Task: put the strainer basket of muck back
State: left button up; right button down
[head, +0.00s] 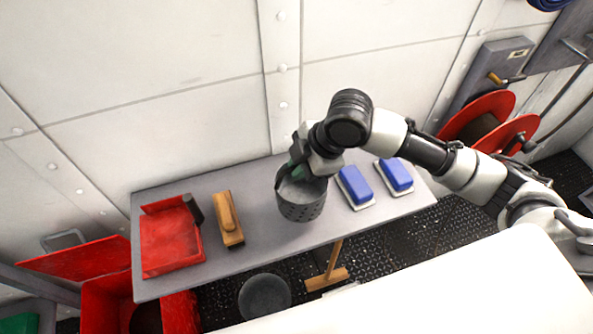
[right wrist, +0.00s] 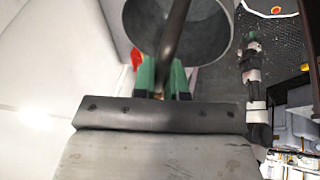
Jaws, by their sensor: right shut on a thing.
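The strainer basket (head: 302,203) is a grey, perforated round pail over the middle of the grey bench (head: 262,224). My right gripper (head: 297,170) is shut on its handle at the upper rim. In the right wrist view the dark handle runs between the green fingers, and the basket's open mouth (right wrist: 205,30) shows a plain grey inner wall. I see no muck in the part that shows. The basket looks upright; I cannot tell whether it touches the bench. My left gripper (right wrist: 251,44) shows small in the right wrist view, its jaws unclear.
On the bench are a red dustpan (head: 170,240), a wooden brush (head: 228,220) and two blue-topped blocks (head: 355,186). A red bin (head: 105,302) stands open at lower left. A dark round bucket (head: 264,296) and a wooden broom (head: 327,279) are on the floor in front.

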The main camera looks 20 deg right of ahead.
jog(key=f, duration=0.1)
jog(key=w+f, duration=0.1)
jog(key=f, duration=0.1)
jog(key=w+f+p, duration=0.1)
jog(key=f, duration=0.1)
jog(key=shift+f, duration=0.1)
pick_arm(q)
jog(key=shift+w+a+r, duration=0.65)
jog(key=shift+a+r, duration=0.05)
jog(key=shift+a, duration=0.05)
pick_arm(e)
jog(key=shift+a, duration=0.1)
jog(key=c, duration=1.2)
grip_release()
jog(key=shift+f, duration=0.15)
pick_arm(q)
jog(key=shift+s+d, duration=0.1)
jog(key=shift+d, duration=0.05)
pick_arm(e)
jog(key=shift+o, duration=0.2)
pick_arm(q)
jog(key=shift+f+b, duration=0.6)
jog(key=shift+f, duration=0.05)
pick_arm(e)
jog(key=v, duration=1.2)
